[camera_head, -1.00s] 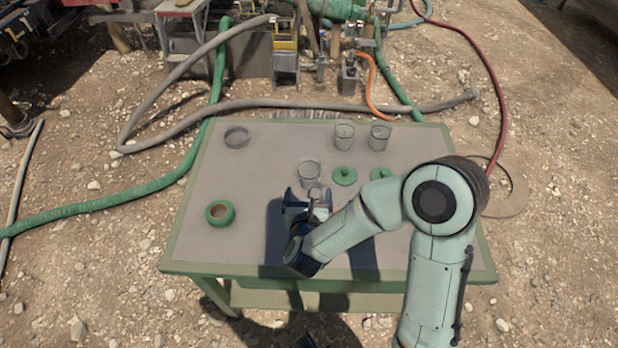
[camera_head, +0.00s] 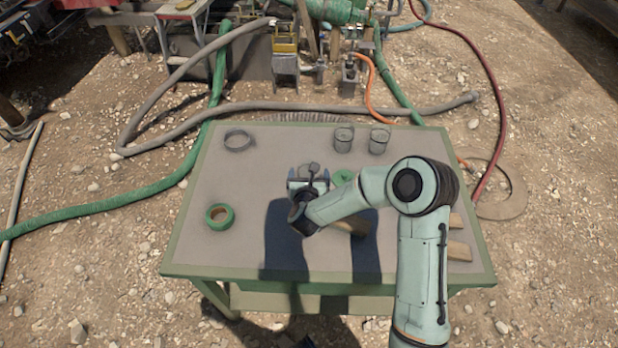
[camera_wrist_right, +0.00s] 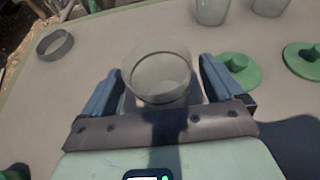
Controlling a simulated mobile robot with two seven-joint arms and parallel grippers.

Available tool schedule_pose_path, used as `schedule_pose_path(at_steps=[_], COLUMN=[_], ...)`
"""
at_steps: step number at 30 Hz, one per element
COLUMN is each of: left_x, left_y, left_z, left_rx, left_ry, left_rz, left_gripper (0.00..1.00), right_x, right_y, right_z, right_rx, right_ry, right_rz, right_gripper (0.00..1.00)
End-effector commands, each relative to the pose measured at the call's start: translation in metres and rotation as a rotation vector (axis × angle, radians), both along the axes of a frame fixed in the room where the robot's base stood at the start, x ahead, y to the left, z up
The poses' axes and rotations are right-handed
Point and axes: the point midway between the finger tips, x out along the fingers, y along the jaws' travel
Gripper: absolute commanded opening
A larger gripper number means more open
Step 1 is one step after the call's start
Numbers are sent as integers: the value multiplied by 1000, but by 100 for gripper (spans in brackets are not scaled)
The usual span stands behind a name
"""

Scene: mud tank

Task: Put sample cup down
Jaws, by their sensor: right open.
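A clear sample cup (camera_wrist_right: 160,85) stands upright on the table between the fingers of my right gripper (camera_wrist_right: 162,70) in the right wrist view. The fingers are open, one on each side of the cup, with a gap showing on the left; I cannot tell whether the right one touches. In the head view my right gripper (camera_head: 309,180) is low over the table middle and mostly hides this cup. Two other clear cups (camera_head: 343,139) (camera_head: 379,139) stand at the back of the table. My left gripper is not in view.
The table's left middle is clear. Hoses lie on the ground behind.

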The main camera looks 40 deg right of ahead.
Motion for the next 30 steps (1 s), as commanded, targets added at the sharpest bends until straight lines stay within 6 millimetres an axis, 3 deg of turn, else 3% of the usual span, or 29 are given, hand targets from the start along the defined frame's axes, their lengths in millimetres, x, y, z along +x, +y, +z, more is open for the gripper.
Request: schedule_pose_path(at_steps=[6, 11, 13, 14, 23, 26, 30], left_x=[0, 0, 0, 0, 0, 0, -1], left_y=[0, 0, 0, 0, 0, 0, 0], left_z=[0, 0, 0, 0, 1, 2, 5], left_rx=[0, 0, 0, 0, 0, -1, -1], left_ry=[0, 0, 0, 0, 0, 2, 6], left_rz=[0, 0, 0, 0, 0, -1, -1], left_gripper=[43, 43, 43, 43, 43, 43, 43], right_x=[0, 0, 0, 0, 1, 1, 1], right_y=[0, 0, 0, 0, 0, 0, 0], right_z=[0, 0, 0, 0, 5, 15, 43], right_rx=[0, 0, 0, 0, 0, -1, -3], right_ry=[0, 0, 0, 0, -1, -3, -6], right_rz=[0, 1, 1, 1, 1, 1, 1], right_gripper=[91, 39, 39, 34, 34, 34, 34])
